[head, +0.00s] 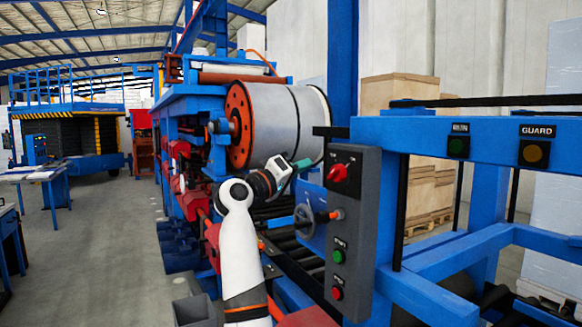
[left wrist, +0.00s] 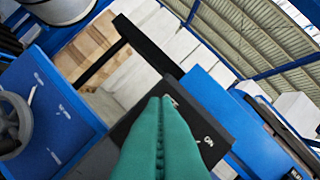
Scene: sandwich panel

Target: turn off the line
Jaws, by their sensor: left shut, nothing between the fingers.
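A dark grey control box (head: 352,228) stands at the middle right in the head view. It carries a red rotary switch (head: 338,173) at the top, a green button (head: 338,256) and a red button (head: 337,293) below. My left gripper (head: 306,163), with teal fingers, is just left of the box's upper part, apart from the red switch in the picture. In the left wrist view its shut, empty fingers (left wrist: 160,98) lie in front of the dark box (left wrist: 215,138), where an ON label shows. The fingers hide the switch there. My right gripper is in neither view.
A blue panel with a handwheel (head: 305,220) is left of the box; the handwheel also shows in the left wrist view (left wrist: 12,122). An orange-tipped knob (head: 328,216) projects near the box. A blue beam (head: 490,142) with a GUARD lamp (head: 534,153) runs right. A large coil (head: 285,122) stands behind.

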